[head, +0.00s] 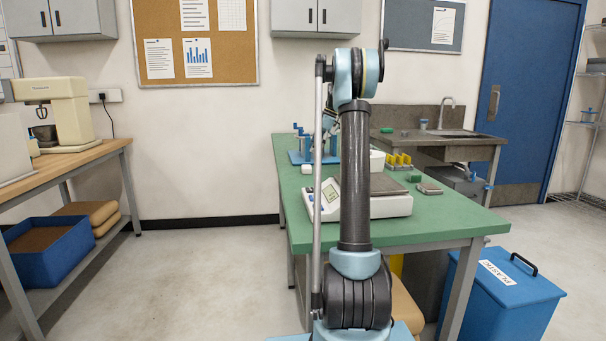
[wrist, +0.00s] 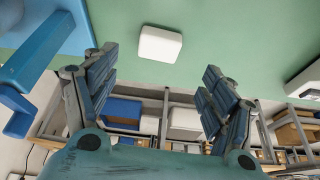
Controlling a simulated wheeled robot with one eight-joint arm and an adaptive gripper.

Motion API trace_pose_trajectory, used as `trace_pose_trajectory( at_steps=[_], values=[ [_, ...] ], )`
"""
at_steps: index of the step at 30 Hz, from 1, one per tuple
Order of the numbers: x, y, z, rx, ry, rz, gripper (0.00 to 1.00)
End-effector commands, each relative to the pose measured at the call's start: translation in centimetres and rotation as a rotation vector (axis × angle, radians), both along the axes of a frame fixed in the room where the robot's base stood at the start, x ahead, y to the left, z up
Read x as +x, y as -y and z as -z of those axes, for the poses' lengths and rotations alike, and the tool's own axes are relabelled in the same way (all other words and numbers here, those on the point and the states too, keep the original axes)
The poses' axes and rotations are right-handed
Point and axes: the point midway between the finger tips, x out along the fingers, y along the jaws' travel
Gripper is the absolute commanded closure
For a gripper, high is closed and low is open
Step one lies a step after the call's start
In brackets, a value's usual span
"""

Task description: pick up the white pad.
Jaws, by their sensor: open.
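The white pad (wrist: 160,44) is a small block with rounded corners. In the wrist view it lies on the green tabletop near the table's edge. In the head view it shows as a small white piece (head: 306,168) at the table's left edge. My gripper (wrist: 160,63) is open and empty, its two fingers spread wide. The pad appears between and just beyond the fingertips, apart from both. In the head view my arm hides most of the gripper.
A blue device (head: 303,156) stands beside the pad and reaches into the wrist view's left side (wrist: 48,45). A white scale (head: 392,207) sits nearer on the green table (head: 440,225). Yellow pieces (head: 399,161) and a sink lie farther right.

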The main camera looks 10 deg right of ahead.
Motion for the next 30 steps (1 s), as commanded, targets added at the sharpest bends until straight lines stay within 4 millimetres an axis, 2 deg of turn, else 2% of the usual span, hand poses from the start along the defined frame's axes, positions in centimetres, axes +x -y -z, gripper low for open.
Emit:
trace_pose_trajectory(
  at_steps=[1, 6, 16, 25, 30],
  values=[
    [0.0, -0.4, 0.9, 0.000, 0.000, -0.001, 0.23],
    [0.1, -1.3, 2.8, 0.000, 0.000, -0.002, 0.23],
    [0.3, -1.9, 4.5, 0.000, -0.001, -0.001, 0.23],
    [0.6, -3.2, 8.1, 0.000, 0.000, -0.002, 0.23],
    [0.6, -3.4, 8.5, 0.000, 0.000, -0.002, 0.23]
  ],
)
